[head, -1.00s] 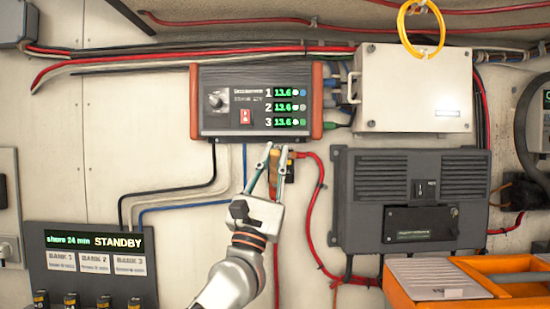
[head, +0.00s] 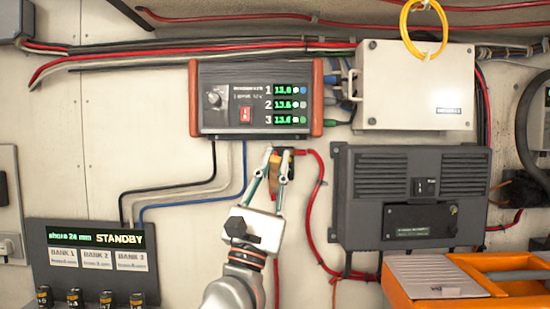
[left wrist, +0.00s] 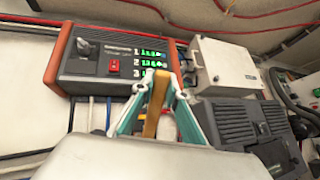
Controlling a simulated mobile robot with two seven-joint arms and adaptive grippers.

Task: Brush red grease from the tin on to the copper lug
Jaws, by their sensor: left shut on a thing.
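My left gripper (head: 279,160) is raised in front of the wall, just below the charger box. It is shut on a slim tan piece, apparently the brush (head: 274,177). In the left wrist view the tan piece (left wrist: 153,106) stands upright between the teal-sided fingers. A pale, partly red shape shows behind it, too hidden to name. A red cable (head: 316,160) ends beside the fingertips at a small dark part. I cannot make out the copper lug there, as the fingers cover that spot. I see no grease tin. My right gripper is in neither current view.
The charger box (head: 255,130) with green readouts hangs just above the gripper. A dark grey vented unit (head: 372,190) and a white box (head: 400,85) are to the right. An orange tool case (head: 420,295) is lower right, a STANDBY panel (head: 60,262) lower left.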

